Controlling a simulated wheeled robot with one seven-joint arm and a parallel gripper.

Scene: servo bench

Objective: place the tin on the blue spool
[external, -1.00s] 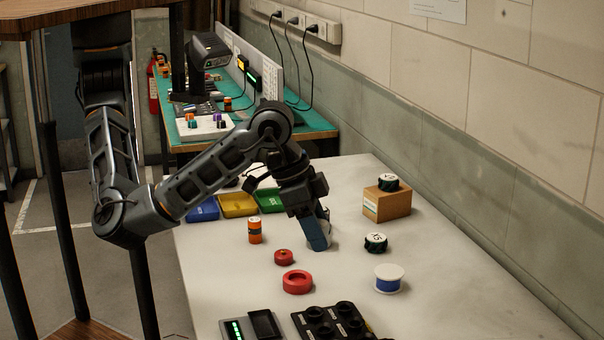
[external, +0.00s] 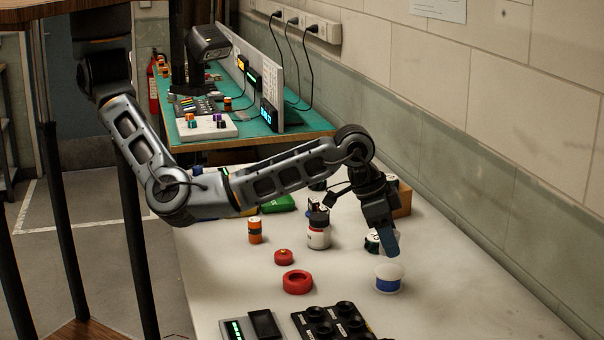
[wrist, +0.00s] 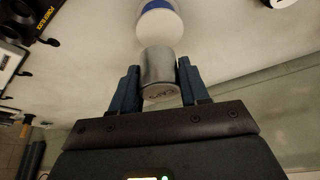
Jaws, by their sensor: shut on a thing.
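The tin (wrist: 159,72), a plain silvery cylinder, is between the two fingers of my gripper (wrist: 158,90) in the wrist view. My gripper (external: 391,246) is shut on it. The blue spool (external: 388,284) has white flanges and a blue band and stands upright on the table. My fingers are just above and behind it in the external view. In the wrist view the spool (wrist: 160,26) lies just beyond the tin; I cannot tell whether they touch.
A cardboard box (external: 403,199) stands farther back. The table right of the spool is clear.

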